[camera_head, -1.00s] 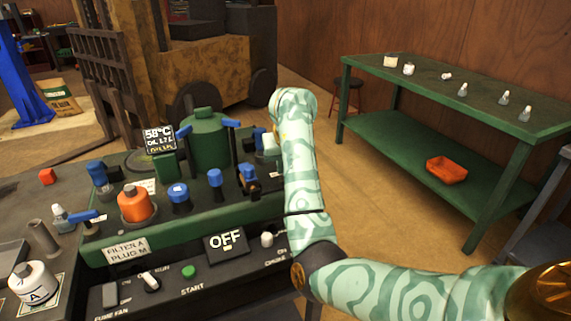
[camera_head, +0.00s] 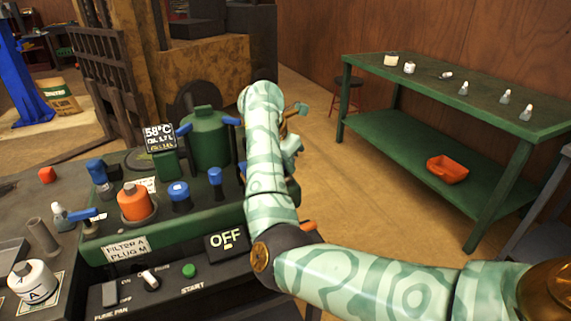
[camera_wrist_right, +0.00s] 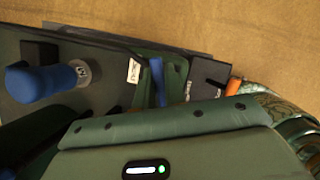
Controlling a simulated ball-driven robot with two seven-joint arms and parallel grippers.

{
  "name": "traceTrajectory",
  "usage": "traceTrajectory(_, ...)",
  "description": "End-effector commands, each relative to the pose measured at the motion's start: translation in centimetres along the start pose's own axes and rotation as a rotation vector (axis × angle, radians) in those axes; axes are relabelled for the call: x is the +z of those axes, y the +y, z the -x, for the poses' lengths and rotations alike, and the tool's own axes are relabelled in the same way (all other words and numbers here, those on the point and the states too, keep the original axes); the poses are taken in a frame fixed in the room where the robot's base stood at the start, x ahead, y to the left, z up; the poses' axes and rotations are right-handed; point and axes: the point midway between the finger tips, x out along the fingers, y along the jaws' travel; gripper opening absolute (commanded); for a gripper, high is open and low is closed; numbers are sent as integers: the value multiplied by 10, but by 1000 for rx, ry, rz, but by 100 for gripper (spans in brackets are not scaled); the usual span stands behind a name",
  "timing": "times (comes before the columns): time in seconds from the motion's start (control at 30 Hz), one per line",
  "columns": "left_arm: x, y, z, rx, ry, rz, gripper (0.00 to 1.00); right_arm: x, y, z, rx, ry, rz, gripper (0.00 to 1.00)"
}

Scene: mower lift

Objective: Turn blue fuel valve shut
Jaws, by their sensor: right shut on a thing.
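My right arm reaches over the right end of the green machine (camera_head: 110,243) in the head view. My right gripper (camera_head: 291,145) shows only partly there, beyond the forearm. In the right wrist view a narrow blue handle (camera_wrist_right: 157,80) stands between the green fingers of my right gripper (camera_wrist_right: 163,84), which look shut on it. It appears to be the blue fuel valve's handle; its lower part is hidden. The arm covers this part of the machine in the head view. My left gripper is not in view.
Blue knobs (camera_head: 178,192), an orange filter (camera_head: 135,203) and a green tank (camera_head: 206,137) crowd the machine. The panel display (camera_head: 228,240) reads OFF. A green table (camera_head: 440,88) stands at right, with clear floor (camera_head: 350,200) between.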

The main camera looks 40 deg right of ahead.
Motion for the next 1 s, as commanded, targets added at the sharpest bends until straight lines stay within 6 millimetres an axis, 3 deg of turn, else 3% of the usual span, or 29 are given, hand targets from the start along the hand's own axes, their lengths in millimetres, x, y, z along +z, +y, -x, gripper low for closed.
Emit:
traceTrajectory(0.5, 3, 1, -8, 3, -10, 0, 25, -2, 1, -1, -139, 5, -333, 0)
traceTrajectory(1.0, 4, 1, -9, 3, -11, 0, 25, -1, 0, -1, -170, 5, -409, 0)
